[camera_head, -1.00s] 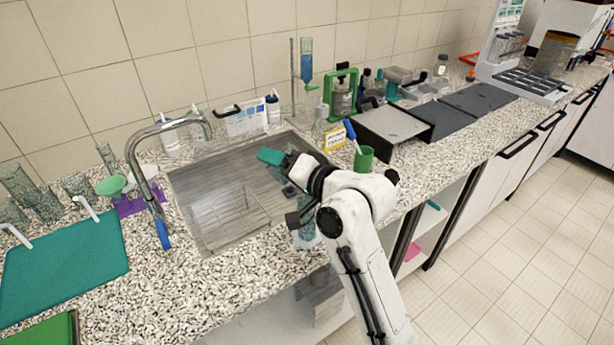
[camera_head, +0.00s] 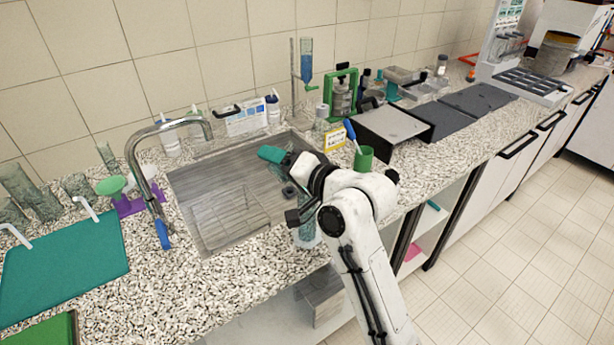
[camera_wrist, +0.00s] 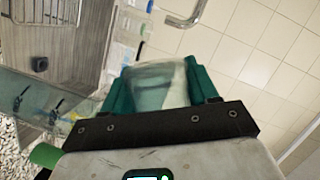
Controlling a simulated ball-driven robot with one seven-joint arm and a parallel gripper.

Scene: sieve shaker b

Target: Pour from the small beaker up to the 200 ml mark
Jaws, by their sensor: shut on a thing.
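My gripper (camera_wrist: 160,90) has teal fingers and is shut on a small clear beaker (camera_wrist: 158,86) in the wrist view. The wrist view is strongly rolled, so the beaker looks tilted; its liquid level cannot be told. In the head view the teal fingertip (camera_head: 271,154) is above the right part of the sink, and the held beaker is not clear there. A tall clear glass vessel (camera_head: 306,234) stands on the counter's front strip below my wrist, partly hidden by the arm. Clear glass (camera_wrist: 35,98) also shows at the left of the wrist view. No 200 ml mark is readable.
A green cup (camera_head: 364,158) with a pen and a grey-topped black stand (camera_head: 392,124) are to the right. Bottles and a burette (camera_head: 306,60) stand along the wall.

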